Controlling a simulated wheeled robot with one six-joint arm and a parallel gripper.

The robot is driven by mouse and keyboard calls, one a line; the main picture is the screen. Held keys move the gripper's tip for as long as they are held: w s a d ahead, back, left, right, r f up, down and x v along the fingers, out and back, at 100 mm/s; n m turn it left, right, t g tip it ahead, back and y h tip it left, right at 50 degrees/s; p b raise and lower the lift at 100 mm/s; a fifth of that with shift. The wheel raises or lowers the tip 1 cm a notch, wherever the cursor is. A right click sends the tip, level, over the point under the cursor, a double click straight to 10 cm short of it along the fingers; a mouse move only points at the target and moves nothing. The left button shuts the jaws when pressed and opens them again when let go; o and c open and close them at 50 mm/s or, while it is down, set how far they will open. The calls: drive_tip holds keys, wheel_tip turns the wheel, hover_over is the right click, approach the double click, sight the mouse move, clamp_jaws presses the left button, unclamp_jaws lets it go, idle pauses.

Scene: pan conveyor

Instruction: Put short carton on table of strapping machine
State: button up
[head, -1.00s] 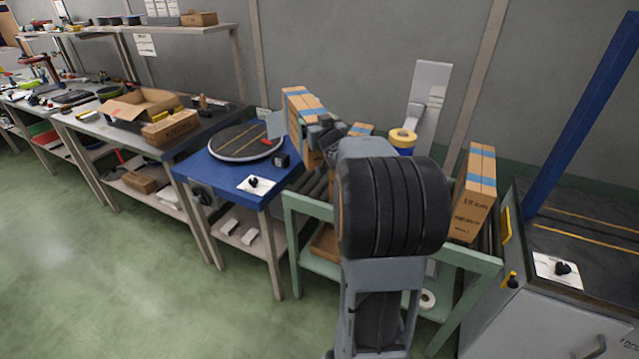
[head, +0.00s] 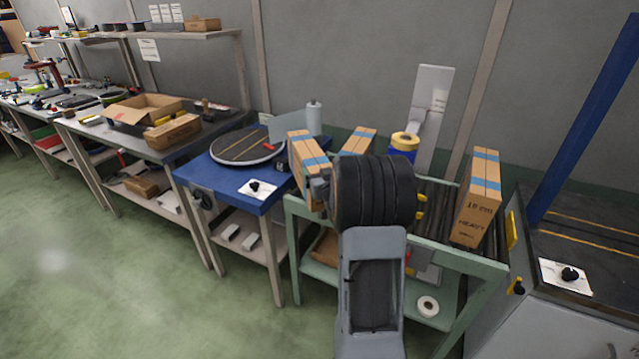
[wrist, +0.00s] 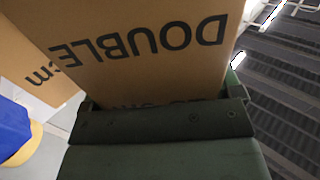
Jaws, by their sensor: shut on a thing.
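My gripper (head: 318,188) is shut on a brown carton with blue tape (head: 306,152), held upright at the left end of the roller conveyor. The wrist view shows this carton (wrist: 140,45) close up between the jaws, with "DOUBLE" and "cm" printed upside down; its number is out of sight. A second taped carton (head: 359,141) stands behind it, partly hidden by my arm. A third carton marked "18 cm" and "HEAVY" (head: 478,200) stands at the conveyor's right end. The strapping machine (head: 588,242) is at the far right, with a dark table and a blue arch post (head: 583,120).
A green roller conveyor frame (head: 455,258) lies between the machine and a blue turntable bench (head: 228,180). A blue tape dispenser with a yellow roll (head: 404,140) stands behind the rollers. The floor at left (head: 110,270) is clear.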

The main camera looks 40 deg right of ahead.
drive_tip(key=shift+f, duration=1.6)
drive_tip(key=o, duration=1.7)
drive_tip(key=shift+f, duration=0.1)
drive_tip(key=shift+o, duration=0.2)
